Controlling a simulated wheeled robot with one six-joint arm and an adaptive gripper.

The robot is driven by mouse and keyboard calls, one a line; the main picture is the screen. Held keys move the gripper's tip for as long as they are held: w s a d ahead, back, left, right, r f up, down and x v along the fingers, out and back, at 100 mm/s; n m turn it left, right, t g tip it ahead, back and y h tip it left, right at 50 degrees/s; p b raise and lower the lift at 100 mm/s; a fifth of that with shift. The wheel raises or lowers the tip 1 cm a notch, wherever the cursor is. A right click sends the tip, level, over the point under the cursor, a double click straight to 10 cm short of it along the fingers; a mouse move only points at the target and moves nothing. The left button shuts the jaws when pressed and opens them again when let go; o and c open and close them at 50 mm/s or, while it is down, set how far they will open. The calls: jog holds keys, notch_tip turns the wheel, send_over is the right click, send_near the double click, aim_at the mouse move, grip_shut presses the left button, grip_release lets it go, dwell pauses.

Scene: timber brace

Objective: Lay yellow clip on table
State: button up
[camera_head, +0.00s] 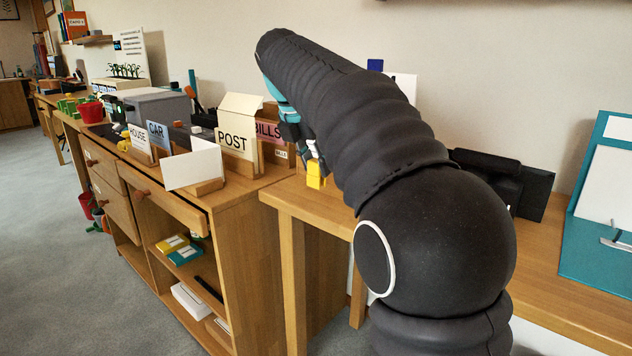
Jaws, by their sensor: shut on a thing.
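The yellow clip (316,172) is a small blocky piece near the middle of the view, just left of my arm. My gripper (311,155) points downward and is shut on it. My own dark arm hides much of the gripper and part of the clip's surroundings. The wooden table (322,206) lies below and behind the clip. I cannot tell whether the clip touches the table top or is above it.
A wooden cabinet (240,215) with card holders labelled POST (234,141) and BILLS (268,131) stands to the left. A teal binder (590,215) and a black device (500,178) stand on the table's right side. The table's front left corner looks clear.

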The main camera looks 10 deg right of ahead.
aim_at(313, 167)
jog(key=shift+f+b, duration=0.45)
jog(key=shift+f, duration=1.1)
jog(key=shift+f, duration=0.1)
jog(key=o, duration=0.9)
jog(key=p+v, duration=0.4)
jog(key=v, duration=0.8)
jog(key=shift+d, duration=0.1)
